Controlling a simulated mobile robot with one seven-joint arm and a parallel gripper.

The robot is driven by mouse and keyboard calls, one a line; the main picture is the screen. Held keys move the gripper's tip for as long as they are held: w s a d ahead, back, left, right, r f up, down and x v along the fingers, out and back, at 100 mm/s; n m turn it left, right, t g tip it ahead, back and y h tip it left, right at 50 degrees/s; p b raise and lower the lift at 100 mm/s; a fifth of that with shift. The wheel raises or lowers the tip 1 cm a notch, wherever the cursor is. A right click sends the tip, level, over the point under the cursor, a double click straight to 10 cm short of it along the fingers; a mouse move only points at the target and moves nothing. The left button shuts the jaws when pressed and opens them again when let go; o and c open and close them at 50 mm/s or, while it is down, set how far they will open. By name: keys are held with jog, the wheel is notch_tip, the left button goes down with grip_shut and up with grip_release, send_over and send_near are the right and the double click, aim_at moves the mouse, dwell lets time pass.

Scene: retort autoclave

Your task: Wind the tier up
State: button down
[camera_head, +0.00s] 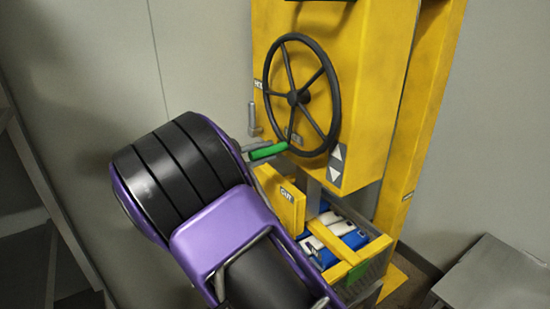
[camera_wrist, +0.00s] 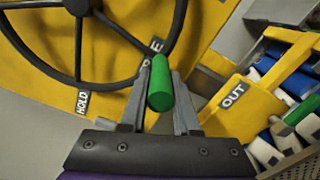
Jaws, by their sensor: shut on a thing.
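A black spoked handwheel (camera_head: 334,105) is mounted on the front of the yellow housing (camera_head: 375,60). A green grip (camera_head: 270,151) stands out from the wheel's lower left rim. My gripper (camera_head: 258,153) comes from the lower left and is shut on the green grip. In the wrist view, the green grip (camera_wrist: 160,88) sits between the two grey fingers of my gripper (camera_wrist: 160,95); the wheel (camera_wrist: 115,30) is behind. The tier (camera_head: 340,268), a yellow-framed basket holding blue and white packs, is low under the housing. My arm hides part of it.
A grey peg (camera_head: 253,120) is left of the wheel. A grey table (camera_head: 495,278) stands lower right, and a dark rack (camera_head: 30,215) at the left.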

jog(key=shift+w+a+r+m, duration=0.9)
jog(key=shift+w+r+m, duration=0.5)
jog(key=shift+r, duration=0.3)
jog(key=shift+w+a+r+m, duration=0.9)
jog(key=shift+w+r+m, duration=0.45)
jog(key=shift+r, duration=0.4)
jog(key=shift+w+a+r+m, duration=0.9)
jog(key=shift+w+r+m, duration=0.35)
jog(key=shift+w+r, duration=0.35)
jog(key=shift+s+r, duration=0.1)
jog(key=shift+r, duration=0.05)
jog(key=c, duration=1)
grip_release()
jog(key=shift+o, duration=1.2)
jog(key=shift+s+d+r, duration=0.1)
jog(key=shift+s, duration=0.1)
jog(key=shift+o, duration=0.5)
jog(key=shift+f, duration=0.2)
